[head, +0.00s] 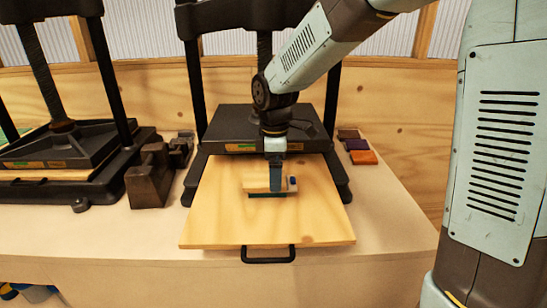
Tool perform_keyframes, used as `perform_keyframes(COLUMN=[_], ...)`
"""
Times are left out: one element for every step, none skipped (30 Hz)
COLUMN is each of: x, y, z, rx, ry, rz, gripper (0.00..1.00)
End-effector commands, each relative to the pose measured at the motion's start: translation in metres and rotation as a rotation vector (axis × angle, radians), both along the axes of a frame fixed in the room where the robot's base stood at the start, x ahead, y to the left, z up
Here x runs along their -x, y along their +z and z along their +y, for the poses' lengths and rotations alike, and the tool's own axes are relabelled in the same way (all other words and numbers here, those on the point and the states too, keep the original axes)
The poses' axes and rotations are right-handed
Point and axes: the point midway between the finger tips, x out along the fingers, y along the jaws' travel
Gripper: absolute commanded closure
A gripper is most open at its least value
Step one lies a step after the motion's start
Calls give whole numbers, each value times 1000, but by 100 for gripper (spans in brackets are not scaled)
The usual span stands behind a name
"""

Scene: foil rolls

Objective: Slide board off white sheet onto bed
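A pale wooden board (212,212) lies flat, reaching out toward me from under the middle black press. A black handle (268,259) sticks out below its near edge. My gripper (273,190) points down over the middle of the board. A small light wood-coloured block (256,178) with a dark green strip along its bottom shows at my gripper. I cannot tell whether the fingers close on it or whether it touches the board. I cannot make out a separate white sheet. The press bed is largely hidden by the board.
The middle press (246,124) has a heavy dark plate and upright posts close behind my gripper. Another press (62,146) stands at left, with dark metal blocks (149,178) between them. Small coloured blocks (362,157) lie right. The bench is clear at front right.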

Motion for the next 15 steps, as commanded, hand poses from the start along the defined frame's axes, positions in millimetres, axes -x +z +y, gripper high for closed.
perform_keyframes(x=[0,0,1,0,0,0,0,0,0,0,0,0,0,0,0], y=[-4,-6,-8,-9,-10,-11,-11,-11,-11,-11,-11,-11,-11,-11,-11], z=[0,0,0,0,0,0,0,0,0,0,0,0,0,0,0], rx=[1,1,1,1,1,0,0,0,0,0,0,0,0,0,0], ry=[0,0,0,0,0,0,0,0,0,0,0,0,0,0,0], rz=[2,2,2,1,1,0,0,0,0,0,0,0,0,0,0], gripper=[0,0,0,0,0,0,0,0,0,0,0,0,0,0,2])
